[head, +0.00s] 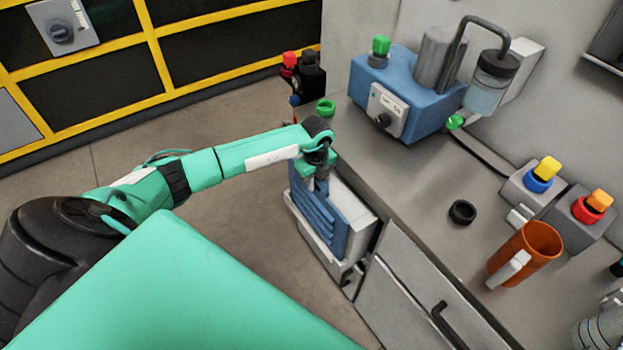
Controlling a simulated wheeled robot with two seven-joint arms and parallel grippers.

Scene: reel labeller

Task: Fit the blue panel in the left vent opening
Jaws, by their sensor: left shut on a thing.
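The blue panel (320,222) has slanted louvre slats and hangs upright below my left gripper (318,176). My left gripper is shut on its top edge, at the near left end of the counter. The panel is in front of a white-and-grey housing (362,217) under the counter. I cannot tell whether the panel touches it or stands a little apart. The left vent opening is not clearly visible; the panel and gripper cover that area. My right gripper is not in view.
The grey counter (415,190) carries a blue machine (420,95), a black ring (462,212) and an orange mug (525,255). A green ring (325,106) lies near the counter's left end. A drawer with a dark handle (440,318) is below. The floor (230,220) to the left is clear.

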